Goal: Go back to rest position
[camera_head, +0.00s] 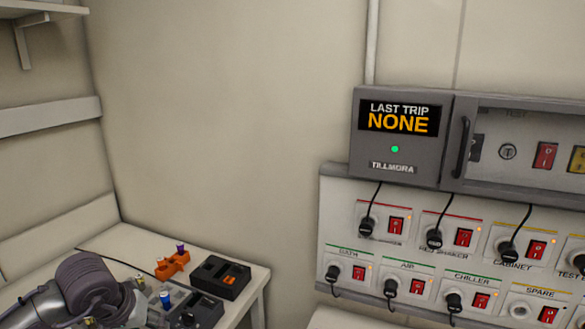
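Part of my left arm (88,288) shows at the lower left, a silver link with a dark grey rounded joint, in front of a white table. I cannot make out its gripper or fingers. My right arm and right gripper are out of view.
The white table (118,240) holds an orange rack (172,265) with small capped vials, a black device (222,277) and another dark device (200,308). A grey panel (398,140) reading "LAST TRIP NONE" and a white socket panel (345,215) with black plugs and red switches fill the right wall.

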